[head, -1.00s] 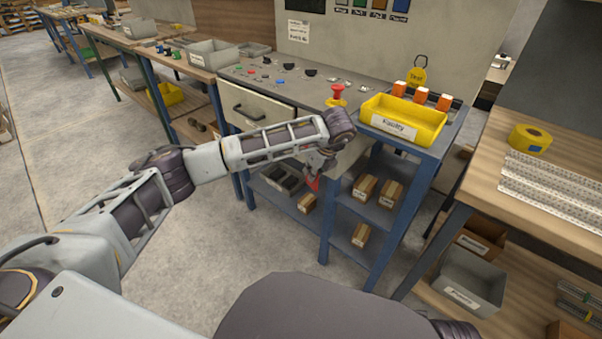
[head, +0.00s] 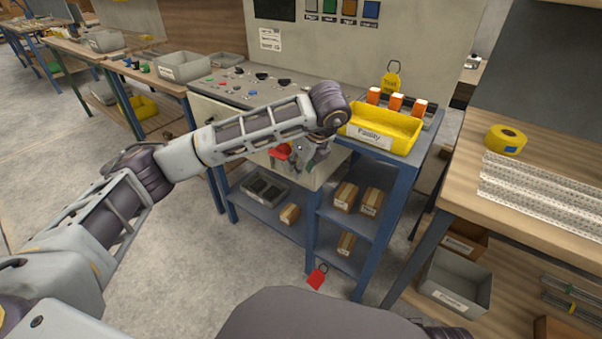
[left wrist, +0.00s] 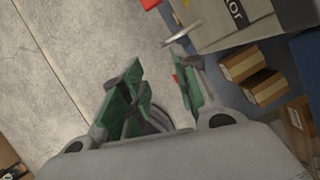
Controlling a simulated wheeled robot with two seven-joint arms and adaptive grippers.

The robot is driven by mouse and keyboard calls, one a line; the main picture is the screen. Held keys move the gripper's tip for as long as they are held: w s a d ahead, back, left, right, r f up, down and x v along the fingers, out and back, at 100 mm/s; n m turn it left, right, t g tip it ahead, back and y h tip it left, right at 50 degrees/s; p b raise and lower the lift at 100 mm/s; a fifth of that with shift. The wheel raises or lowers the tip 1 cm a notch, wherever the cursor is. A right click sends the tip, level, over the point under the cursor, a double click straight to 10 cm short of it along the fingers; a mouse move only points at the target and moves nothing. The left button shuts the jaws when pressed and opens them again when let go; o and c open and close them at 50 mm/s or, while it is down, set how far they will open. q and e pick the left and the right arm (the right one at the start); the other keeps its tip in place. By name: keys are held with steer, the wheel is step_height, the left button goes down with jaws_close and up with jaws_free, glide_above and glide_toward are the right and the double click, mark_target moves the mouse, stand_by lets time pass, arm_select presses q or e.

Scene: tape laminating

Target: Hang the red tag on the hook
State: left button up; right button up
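The red tag (head: 316,279) with its dark loop shows below my left gripper in the head view, against the grey floor beside the blue shelf leg. It is apart from the gripper; I cannot tell whether it lies on the floor or is in the air. My left gripper (head: 311,162) is in front of the workstation, partly hidden by its own wrist. In the left wrist view its green-padded fingers (left wrist: 152,97) stand apart with no tag between them. A rounded red part (head: 281,152) shows just left of the gripper. I cannot make out the hook. My right gripper is not in view.
A yellow bin (head: 383,127) stands on the workstation's right end, with a yellow tag (head: 391,80) behind it. Small cartons (head: 345,196) sit on the shelves below.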

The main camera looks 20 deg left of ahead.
arm_select(q)
steer(key=shift+s+r, duration=0.9)
steer(key=shift+d, duration=0.1)
